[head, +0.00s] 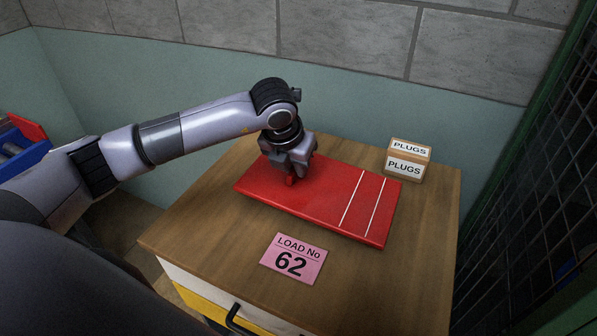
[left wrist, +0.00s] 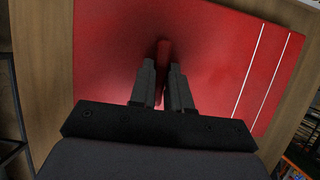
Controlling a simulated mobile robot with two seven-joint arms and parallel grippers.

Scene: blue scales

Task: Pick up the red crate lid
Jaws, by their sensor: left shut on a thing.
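The red crate lid (head: 325,209) is a flat red panel with two white lines near its right end. It lies on the wooden cabinet top in the head view and fills much of the left wrist view (left wrist: 208,50). My left gripper (head: 290,178) points down over the lid's left part. In the left wrist view its two fingers (left wrist: 163,88) are closed on a small upright red handle (left wrist: 163,58) on the lid. The lower part of the handle is hidden between the fingers. My right gripper is in neither view.
A small box marked PLUGS (head: 407,161) stands behind the lid's right end. A pink card reading LOAD No 62 (head: 294,259) lies in front of the lid. A wall is behind the cabinet (head: 200,225), and a green-framed mesh (head: 530,180) is at right.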

